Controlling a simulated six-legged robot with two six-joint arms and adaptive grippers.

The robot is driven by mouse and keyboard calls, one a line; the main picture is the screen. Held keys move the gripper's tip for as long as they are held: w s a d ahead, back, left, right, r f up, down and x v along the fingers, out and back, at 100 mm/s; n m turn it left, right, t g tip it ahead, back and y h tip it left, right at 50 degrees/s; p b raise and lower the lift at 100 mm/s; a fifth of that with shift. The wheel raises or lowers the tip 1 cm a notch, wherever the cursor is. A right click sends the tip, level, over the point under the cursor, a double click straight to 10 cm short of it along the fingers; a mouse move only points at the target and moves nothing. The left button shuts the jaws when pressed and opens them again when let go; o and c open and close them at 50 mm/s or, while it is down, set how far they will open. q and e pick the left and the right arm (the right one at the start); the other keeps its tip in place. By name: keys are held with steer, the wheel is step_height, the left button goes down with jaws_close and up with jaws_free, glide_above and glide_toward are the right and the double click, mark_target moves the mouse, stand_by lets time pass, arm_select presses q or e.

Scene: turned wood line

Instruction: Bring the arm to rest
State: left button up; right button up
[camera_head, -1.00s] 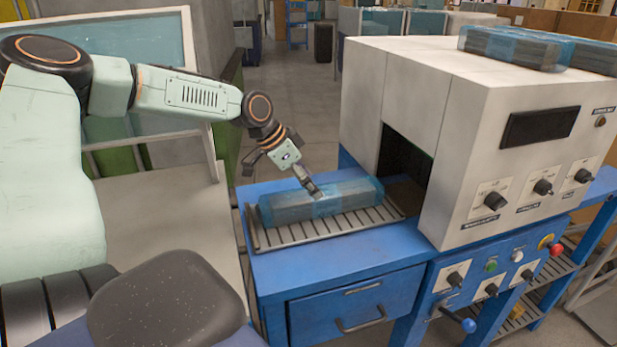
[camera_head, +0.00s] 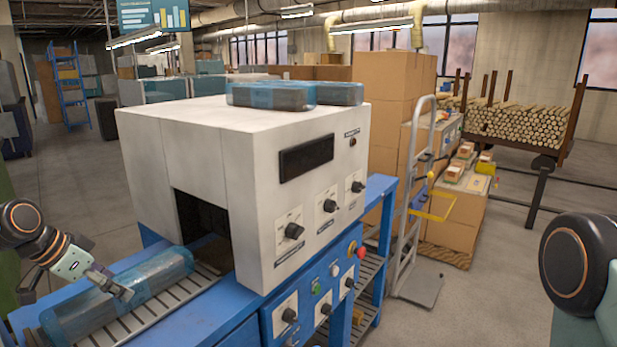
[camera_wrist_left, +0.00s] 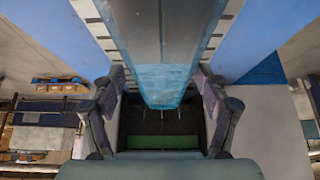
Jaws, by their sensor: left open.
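My left gripper (camera_head: 80,288) is at the lower left of the head view, at a long bundle in clear blue wrap (camera_head: 150,283). The bundle lies on the slatted roller bed (camera_head: 205,280) in front of the machine's opening. In the left wrist view my left gripper (camera_wrist_left: 160,108) has its two fingers wide apart, with nothing clamped between them. The wrapped bundle (camera_wrist_left: 165,35) runs up from between the fingers there. Whether a finger touches the wrap I cannot tell. My right gripper is not in view.
A hand truck (camera_head: 408,220), stacked cartons (camera_head: 390,110) and a log rack (camera_head: 525,122) stand to the right. Open floor (camera_head: 480,290) lies at the lower right.

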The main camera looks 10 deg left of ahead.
arm_select(q)
steer(key=b+x, duration=0.2)
steer(key=x, duration=0.2)
steer(key=shift+f+b, duration=0.1)
steer(key=shift+b, duration=0.2)
step_height(320, 180, up, 2)
steer(key=shift+w+r+p, duration=0.15)
steer(key=shift+r+p, duration=0.05)
steer(key=shift+p, duration=0.4)
steer(key=shift+s+d+r, duration=0.1)
steer(key=shift+s+r, duration=0.1)
steer(key=shift+r, duration=0.65)
steer(key=shift+w+f, duration=0.15)
steer(key=shift+w, duration=0.05)
